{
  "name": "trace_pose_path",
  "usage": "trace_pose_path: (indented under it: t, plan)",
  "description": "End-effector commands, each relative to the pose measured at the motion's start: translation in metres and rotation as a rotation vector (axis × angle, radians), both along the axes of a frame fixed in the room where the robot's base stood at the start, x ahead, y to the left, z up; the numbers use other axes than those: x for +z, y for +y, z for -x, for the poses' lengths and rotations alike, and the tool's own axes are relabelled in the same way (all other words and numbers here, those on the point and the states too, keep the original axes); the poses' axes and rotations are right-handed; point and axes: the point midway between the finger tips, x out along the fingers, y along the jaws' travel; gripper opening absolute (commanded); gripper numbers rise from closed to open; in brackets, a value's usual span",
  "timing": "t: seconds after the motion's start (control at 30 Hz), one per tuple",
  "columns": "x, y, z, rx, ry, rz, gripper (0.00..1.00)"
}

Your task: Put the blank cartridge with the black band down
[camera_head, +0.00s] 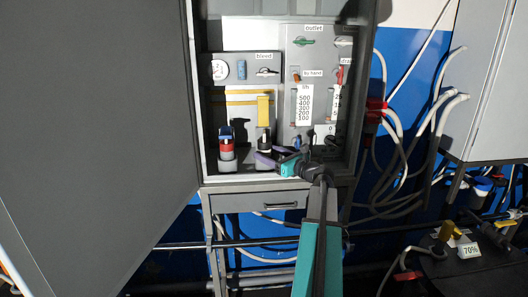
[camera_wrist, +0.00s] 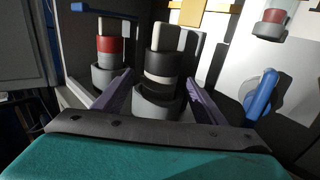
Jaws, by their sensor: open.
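The cartridge with the black band (camera_wrist: 159,63) is black with a pale ring. It stands upright in a grey round holder (camera_wrist: 157,103) in the wrist view. In the head view it is the dark cartridge (camera_head: 264,141) on the cabinet floor. My gripper (camera_wrist: 160,84) is open, its purple fingers either side of the cartridge and its holder. Whether a finger touches them I cannot tell. In the head view my gripper (camera_head: 264,158) is low at the cabinet's front, partly hiding the holder.
A red-banded cartridge (camera_head: 227,148) stands in a holder to the left; it also shows in the wrist view (camera_wrist: 110,45). A blue handle (camera_wrist: 262,96) is to the right. A yellow upright part (camera_head: 263,110) is above the cartridge. The cabinet wall (camera_head: 196,110) bounds the left.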

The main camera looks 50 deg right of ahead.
Motion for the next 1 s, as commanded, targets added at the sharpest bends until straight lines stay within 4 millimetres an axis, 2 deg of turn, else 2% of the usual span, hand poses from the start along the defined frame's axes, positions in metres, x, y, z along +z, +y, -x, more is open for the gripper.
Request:
trace_pose_path:
  t: [0.5, 0.57, 0.87, 1.0]
  plan:
    - [-0.0003, -0.0006, 0.0005, -0.001, 0.0, 0.0, 0.65]
    - [-0.0003, -0.0006, 0.0006, -0.001, 0.0, 0.0, 0.56]
    - [0.0007, -0.0008, 0.0008, -0.002, -0.002, 0.0, 0.06]
    - [0.0007, -0.0009, 0.001, -0.002, -0.001, 0.0, 0.05]
